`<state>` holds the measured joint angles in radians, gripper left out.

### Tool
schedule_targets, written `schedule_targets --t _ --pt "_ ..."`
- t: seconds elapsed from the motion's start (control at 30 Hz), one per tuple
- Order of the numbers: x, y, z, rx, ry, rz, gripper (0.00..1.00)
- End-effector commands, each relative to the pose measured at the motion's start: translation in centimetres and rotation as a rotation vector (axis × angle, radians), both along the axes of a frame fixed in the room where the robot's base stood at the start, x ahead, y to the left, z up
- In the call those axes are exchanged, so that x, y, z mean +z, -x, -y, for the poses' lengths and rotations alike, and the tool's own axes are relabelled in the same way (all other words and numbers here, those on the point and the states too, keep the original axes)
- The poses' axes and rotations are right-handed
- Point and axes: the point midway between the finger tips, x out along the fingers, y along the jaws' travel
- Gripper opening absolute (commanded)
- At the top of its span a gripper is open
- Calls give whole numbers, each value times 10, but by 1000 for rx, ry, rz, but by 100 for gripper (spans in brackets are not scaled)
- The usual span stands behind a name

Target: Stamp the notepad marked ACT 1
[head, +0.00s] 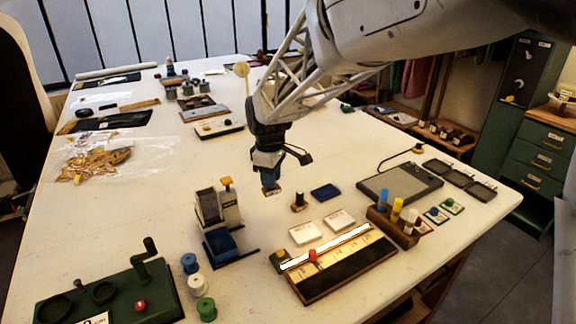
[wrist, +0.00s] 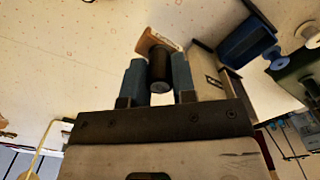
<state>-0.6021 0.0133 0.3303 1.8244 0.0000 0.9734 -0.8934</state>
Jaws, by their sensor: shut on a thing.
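My gripper (head: 269,178) hangs above the middle of the table, fingers pointing down. In the wrist view its two blue-grey fingers (wrist: 160,82) are shut on a stamp with a dark round handle (wrist: 160,68) and a wooden base (wrist: 150,42). The stamp's base (head: 272,191) also shows below the fingers in the head view, apparently clear of the table. Two pale notepads lie to the right and nearer: one on the left (head: 305,233), one on the right (head: 339,219). Their print is too small to read, so I cannot tell which says ACT 1.
A dark blue pad (head: 325,191) and another upright stamp (head: 298,202) stand right of my gripper. A stapler-like device (head: 219,215) with a blue block stands to the left.

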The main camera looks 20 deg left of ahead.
Motion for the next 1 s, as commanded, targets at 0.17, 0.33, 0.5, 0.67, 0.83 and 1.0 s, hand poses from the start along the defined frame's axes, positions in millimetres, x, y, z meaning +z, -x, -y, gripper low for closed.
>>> schedule_targets --t 0.17,0.33,0.5,0.67,0.83,1.0 --pt "0 0 0 0 0 0 20" --pt "0 0 0 0 0 0 14" --pt "0 -1 0 0 0 0 10" --pt "-1 -7 5 -2 0 0 10" --pt "-2 -24 16 -2 1 -1 10" --pt "-4 -53 37 -5 1 -1 10"
